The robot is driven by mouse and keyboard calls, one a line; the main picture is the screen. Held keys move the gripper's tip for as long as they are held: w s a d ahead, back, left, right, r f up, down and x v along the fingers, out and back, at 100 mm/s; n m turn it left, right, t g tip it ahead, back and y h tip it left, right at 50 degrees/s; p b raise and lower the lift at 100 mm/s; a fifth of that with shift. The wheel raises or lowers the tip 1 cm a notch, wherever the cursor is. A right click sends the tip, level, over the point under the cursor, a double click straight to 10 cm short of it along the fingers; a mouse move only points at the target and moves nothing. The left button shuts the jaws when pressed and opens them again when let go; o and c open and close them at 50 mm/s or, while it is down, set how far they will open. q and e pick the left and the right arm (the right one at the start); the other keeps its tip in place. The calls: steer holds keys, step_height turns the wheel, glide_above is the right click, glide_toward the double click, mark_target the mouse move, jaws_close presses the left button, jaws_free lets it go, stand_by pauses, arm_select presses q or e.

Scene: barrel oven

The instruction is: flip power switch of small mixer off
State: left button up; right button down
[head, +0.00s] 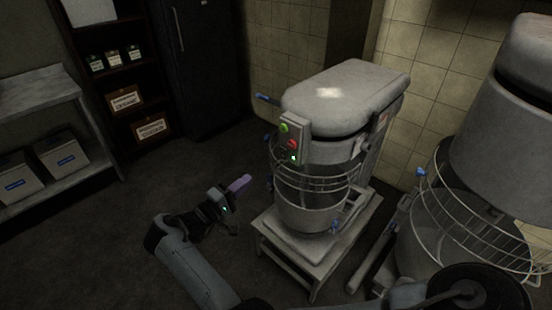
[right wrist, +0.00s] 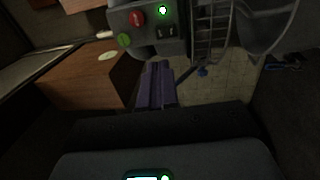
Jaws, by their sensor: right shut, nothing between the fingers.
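The small mixer (head: 345,95) is grey and stands on a low stand. Its control box (head: 292,140) is on the front left side. The box has a green button (right wrist: 123,40), a red button (right wrist: 136,18), a lit green light (right wrist: 162,10) and dark fittings (right wrist: 166,33). I cannot tell for sure which of these is the power switch. My right gripper (head: 239,184) has purple fingers, shut and empty, in front of the mixer, lower than the box and apart from it. In the right wrist view its fingers (right wrist: 157,84) point toward the box. My left gripper is not in view.
A larger mixer (head: 510,140) with a wire guard stands at the right. The small mixer's wire guard (head: 315,178) and bowl (head: 310,215) are beside the control box. Shelves (head: 125,75) stand at the back left. The floor left of the stand is clear.

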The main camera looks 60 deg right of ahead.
steer(key=shift+d, duration=0.1)
glide_toward(283, 151)
steer(key=x, duration=0.6)
steer(key=shift+d, duration=0.45)
